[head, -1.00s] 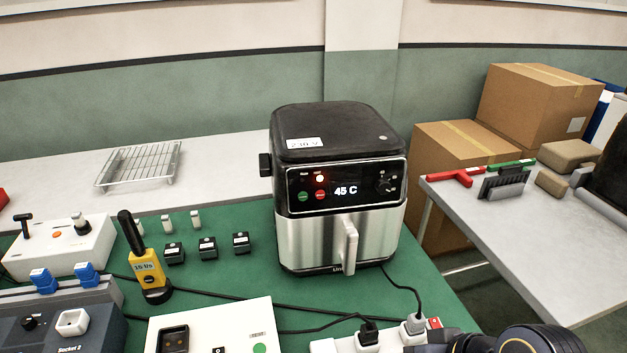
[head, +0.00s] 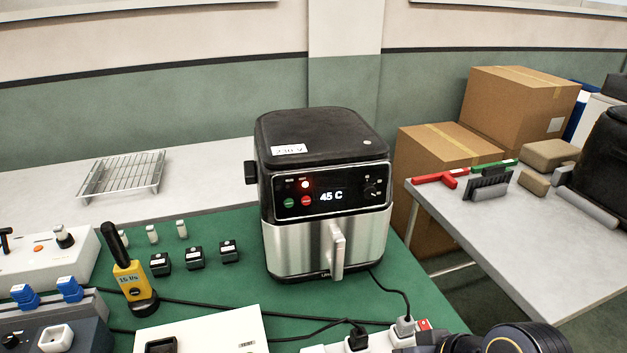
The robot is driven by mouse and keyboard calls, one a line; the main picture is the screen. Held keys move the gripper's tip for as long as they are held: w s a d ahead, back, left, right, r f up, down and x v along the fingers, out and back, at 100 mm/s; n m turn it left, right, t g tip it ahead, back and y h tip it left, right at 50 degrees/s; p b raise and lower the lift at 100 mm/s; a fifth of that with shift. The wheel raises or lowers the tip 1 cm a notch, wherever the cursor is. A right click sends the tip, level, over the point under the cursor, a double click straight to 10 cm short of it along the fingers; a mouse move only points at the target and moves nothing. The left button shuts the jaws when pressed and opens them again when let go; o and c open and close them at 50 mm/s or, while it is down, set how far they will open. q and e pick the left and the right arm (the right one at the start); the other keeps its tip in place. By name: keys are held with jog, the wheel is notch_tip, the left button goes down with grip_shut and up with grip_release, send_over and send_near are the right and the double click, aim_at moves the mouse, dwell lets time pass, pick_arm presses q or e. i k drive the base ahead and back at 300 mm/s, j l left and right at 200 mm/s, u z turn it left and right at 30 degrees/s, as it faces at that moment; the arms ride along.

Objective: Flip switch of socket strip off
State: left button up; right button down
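A white socket strip (head: 380,342) lies on the green table at the bottom edge, partly cut off by the frame and partly hidden by my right arm. Two plugs sit in it, a black one (head: 357,338) and a grey one (head: 404,328). Its small red switch (head: 424,324) is at the right end, just beyond my dark arm. I cannot tell the switch's position. My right arm enters at the bottom right, but its fingertips are not visible. My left gripper is out of view.
An air fryer (head: 325,240) reading 45 C stands behind the strip, with its cord running to a plug. A white panel (head: 215,332), a yellow tool (head: 130,282) and small black blocks (head: 195,258) are to the left. A grey table (head: 530,235) is at right.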

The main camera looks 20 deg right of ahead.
aim_at(423, 324)
jog(key=k+l+z, duration=0.1)
jog(key=l+z, duration=0.35)
jog(key=k+l+z, duration=0.1)
jog(key=l+z, duration=0.15)
jog(key=z, duration=0.25)
